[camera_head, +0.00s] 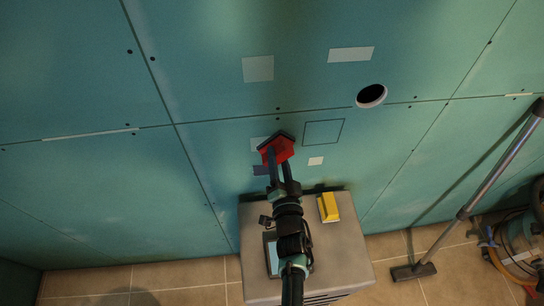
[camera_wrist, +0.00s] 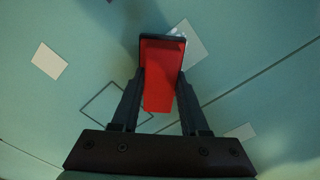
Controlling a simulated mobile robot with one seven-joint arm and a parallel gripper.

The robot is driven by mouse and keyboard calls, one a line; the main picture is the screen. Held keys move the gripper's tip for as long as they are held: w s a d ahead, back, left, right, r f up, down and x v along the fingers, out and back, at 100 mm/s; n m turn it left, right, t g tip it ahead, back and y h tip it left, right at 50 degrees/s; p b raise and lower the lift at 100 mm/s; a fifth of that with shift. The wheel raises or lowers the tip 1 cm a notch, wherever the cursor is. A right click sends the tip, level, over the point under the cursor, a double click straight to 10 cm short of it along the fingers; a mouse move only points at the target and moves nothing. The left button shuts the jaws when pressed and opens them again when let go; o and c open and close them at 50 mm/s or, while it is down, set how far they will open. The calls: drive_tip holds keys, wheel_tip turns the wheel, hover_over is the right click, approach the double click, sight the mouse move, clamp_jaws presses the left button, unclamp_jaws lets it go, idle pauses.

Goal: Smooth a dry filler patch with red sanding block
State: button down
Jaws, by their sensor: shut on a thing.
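My gripper (camera_head: 279,164) is shut on the red sanding block (camera_head: 277,149), which has a dark pad on its far side. In the wrist view the red block (camera_wrist: 161,80) sits between both fingers (camera_wrist: 160,100). The block is at the green wall, over part of a pale patch (camera_head: 257,144). That patch's uncovered part shows beside the block in the wrist view (camera_wrist: 194,46). I cannot tell whether the pad touches the wall. Other pale patches are at the upper left (camera_head: 258,68), upper right (camera_head: 350,54) and a small one to the right (camera_head: 315,161).
A drawn square outline (camera_head: 323,132) and a round hole (camera_head: 371,95) are right of the block. A dark purplish patch (camera_head: 260,170) is below it. A yellow block (camera_head: 328,207) rests on a grey cabinet (camera_head: 335,255). A vacuum (camera_head: 520,245) with a floor tube (camera_head: 490,180) stands right.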

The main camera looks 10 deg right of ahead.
sight(262, 149)
drive_tip(key=shift+a, duration=0.3)
drive_tip(key=shift+a+f+b, duration=0.1)
drive_tip(key=shift+a+b, duration=0.5)
drive_tip(key=shift+a, duration=0.15)
drive_tip(key=shift+a+r+b, duration=0.2)
drive_tip(key=shift+a+b, duration=0.25)
drive_tip(key=shift+a, duration=0.4)
drive_tip(key=a+b, duration=0.2)
drive_tip(key=shift+a+f+b, duration=0.15)
drive_tip(key=shift+a+b, duration=0.2)
drive_tip(key=shift+b, duration=0.05)
drive_tip(key=shift+a+b, duration=0.55)
drive_tip(key=s+p, duration=0.2)
drive_tip(key=s, duration=0.4)
drive_tip(key=shift+d+p, duration=0.15)
drive_tip(key=shift+p, duration=0.25)
